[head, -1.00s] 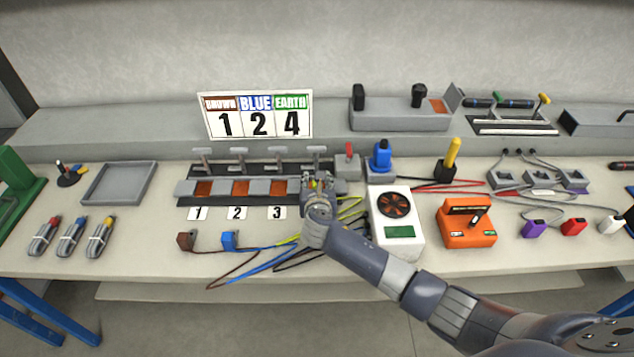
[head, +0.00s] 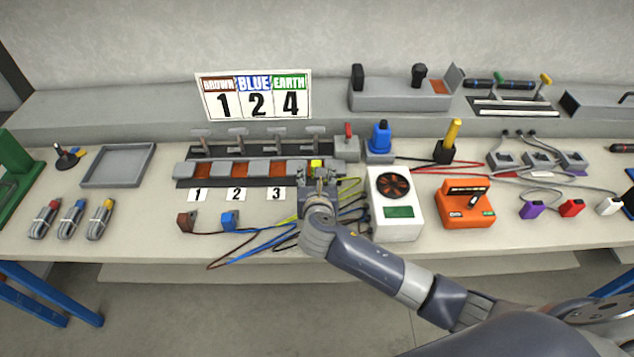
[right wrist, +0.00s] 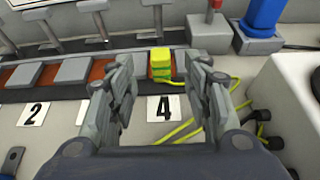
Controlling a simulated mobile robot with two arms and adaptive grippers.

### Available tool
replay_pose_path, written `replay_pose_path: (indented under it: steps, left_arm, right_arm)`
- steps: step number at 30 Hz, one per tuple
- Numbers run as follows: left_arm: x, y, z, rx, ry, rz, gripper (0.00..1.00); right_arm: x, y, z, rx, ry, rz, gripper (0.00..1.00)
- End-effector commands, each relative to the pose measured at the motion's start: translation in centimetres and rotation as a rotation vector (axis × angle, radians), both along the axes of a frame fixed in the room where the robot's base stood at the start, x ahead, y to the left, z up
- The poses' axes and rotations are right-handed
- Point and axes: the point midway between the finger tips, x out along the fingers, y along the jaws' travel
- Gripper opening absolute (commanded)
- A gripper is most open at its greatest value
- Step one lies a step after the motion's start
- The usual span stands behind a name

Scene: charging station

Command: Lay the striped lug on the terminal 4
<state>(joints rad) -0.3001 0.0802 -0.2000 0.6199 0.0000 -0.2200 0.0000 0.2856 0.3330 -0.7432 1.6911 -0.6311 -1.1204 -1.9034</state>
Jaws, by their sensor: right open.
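The striped lug (head: 316,164), a yellow block with green stripes, sits on the terminal strip behind label 4; it also shows in the right wrist view (right wrist: 160,62). Terminal 4 lies under the lug, its surface mostly covered, with label 4 (right wrist: 165,107) in front. The lug's yellow-green cable (right wrist: 212,125) loops forward and to the right. My right gripper (head: 319,178) is open and empty in front of the lug. In the right wrist view its fingers (right wrist: 165,88) stand apart on either side, with the lug beyond their tips. My left gripper is not in view.
The brown lug (head: 187,220) and blue lug (head: 230,219) lie in front of the strip. A white box with a fan (head: 394,205) stands close to the right. Raised clamp levers (head: 238,140) line the strip's back. A sign (head: 255,95) reads brown 1, blue 2, earth 4.

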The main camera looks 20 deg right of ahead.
Motion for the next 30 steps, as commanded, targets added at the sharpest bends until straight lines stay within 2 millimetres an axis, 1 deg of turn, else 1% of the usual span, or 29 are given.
replay_pose_path:
  steps: [1,3,9,26,30]
  left_arm:
    - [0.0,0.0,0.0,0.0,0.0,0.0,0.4]
    - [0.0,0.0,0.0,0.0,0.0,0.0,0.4]
    - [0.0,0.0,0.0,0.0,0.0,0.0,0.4]
    - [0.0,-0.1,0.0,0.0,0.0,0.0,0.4]
    - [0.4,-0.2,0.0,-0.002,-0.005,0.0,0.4]
  right_arm:
    - [-0.7,0.2,0.3,0.0,0.0,0.001,0.45]
    - [-1.5,0.4,0.6,0.0,0.0,0.001,0.45]
    - [-2.7,0.7,1.2,-0.001,0.0,-0.001,0.45]
    - [-2.8,0.8,1.3,0.0,0.0,-0.001,0.45]
    - [-2.8,0.8,1.2,0.0,0.0,-0.001,0.45]
